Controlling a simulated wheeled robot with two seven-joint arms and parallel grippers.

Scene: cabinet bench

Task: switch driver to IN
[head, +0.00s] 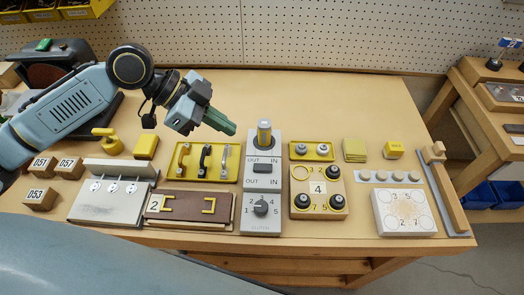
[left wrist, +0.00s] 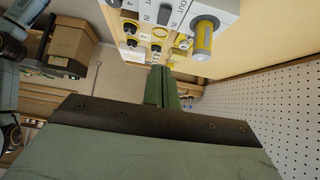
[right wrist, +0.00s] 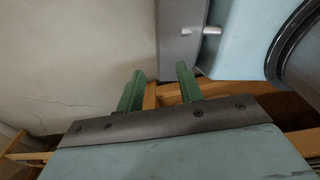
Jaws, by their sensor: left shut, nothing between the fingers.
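The driver unit is a grey panel (head: 262,210) on the bench, with a grey and yellow cylinder (head: 264,133) upright at its far end. A black switch (head: 263,168) sits between OUT and IN labels; I cannot tell which side it is set to. Below it is a dark clutch dial (head: 261,208) with numbers. The panel also shows at the top of the left wrist view (left wrist: 160,8). My left gripper (head: 232,130) is shut and empty, above the bench just left of the cylinder. My right gripper (right wrist: 158,80) is open and empty, away from the panel.
A yellow tray (head: 206,177) with handles lies left of the panel, beside a brown board (head: 188,222). A wooden block with knobs (head: 318,200) stands close on its right.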

